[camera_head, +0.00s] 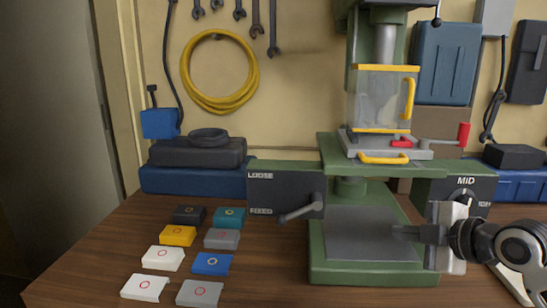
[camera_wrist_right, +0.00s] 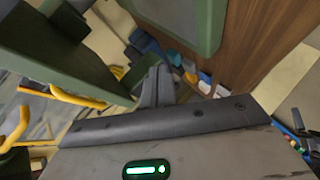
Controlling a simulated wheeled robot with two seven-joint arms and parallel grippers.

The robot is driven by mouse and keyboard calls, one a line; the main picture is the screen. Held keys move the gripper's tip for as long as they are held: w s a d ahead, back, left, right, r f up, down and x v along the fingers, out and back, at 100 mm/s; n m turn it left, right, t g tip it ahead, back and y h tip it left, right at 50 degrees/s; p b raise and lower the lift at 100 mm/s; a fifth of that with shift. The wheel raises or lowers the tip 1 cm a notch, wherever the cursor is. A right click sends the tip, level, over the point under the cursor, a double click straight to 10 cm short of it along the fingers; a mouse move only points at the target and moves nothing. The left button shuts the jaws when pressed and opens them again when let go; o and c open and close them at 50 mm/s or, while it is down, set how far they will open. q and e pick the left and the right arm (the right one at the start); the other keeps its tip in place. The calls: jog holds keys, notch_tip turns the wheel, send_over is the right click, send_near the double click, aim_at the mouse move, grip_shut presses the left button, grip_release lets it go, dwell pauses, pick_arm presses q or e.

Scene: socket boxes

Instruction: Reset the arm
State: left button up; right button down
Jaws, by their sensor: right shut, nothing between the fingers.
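My right gripper (camera_head: 397,232) comes in from the right, in front of the green drill press (camera_head: 318,262). Its fingers point left over the press's base plate (camera_head: 372,245). In the right wrist view the fingers (camera_wrist_right: 158,85) are together and empty. My left gripper is not in the head view. Several small socket boxes lie on the table's left part, among them a yellow box (camera_head: 178,235), a blue box (camera_head: 212,263), a teal box (camera_head: 229,217) and a white box (camera_head: 145,288). The gripper is well apart from them.
A dark panel (camera_head: 270,190) marked LOOSE with a lever (camera_head: 300,212) is left of the press column. A clear guard (camera_head: 380,98) with yellow trim and a red-handled crank (camera_head: 463,134) are above. A yellow hose (camera_head: 219,72) hangs on the wall.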

jog(key=s+a+f+m, duration=0.1)
jog(key=s+f, duration=0.1)
jog(key=f, duration=0.2)
jog(key=s+a+f+m+g+h, duration=0.1)
jog(key=s+a+f, duration=0.1)
jog(key=s+f, duration=0.1)
jog(key=s+a+f+m+g, duration=0.1)
jog(key=s+f+m, duration=0.1)
jog(key=f, duration=0.2)
jog(key=shift+s+a+f, duration=0.15)
jog(key=shift+a+f, duration=0.05)
jog(key=shift+f, duration=0.1)
jog(key=s+f+m+g+h, duration=0.25)
jog(key=s+f+m, duration=0.3)
jog(key=s, duration=0.55)
jog(key=s+f+m+g+h, duration=0.25)
jog(key=s+f+m, duration=0.35)
jog(key=s, duration=0.5)
jog(key=w+a+f+t+y, duration=0.3)
jog(key=w+a+t, duration=0.3)
jog(key=a, duration=0.1)
jog(key=shift+f+m, duration=0.35)
jog(key=shift+m, duration=0.1)
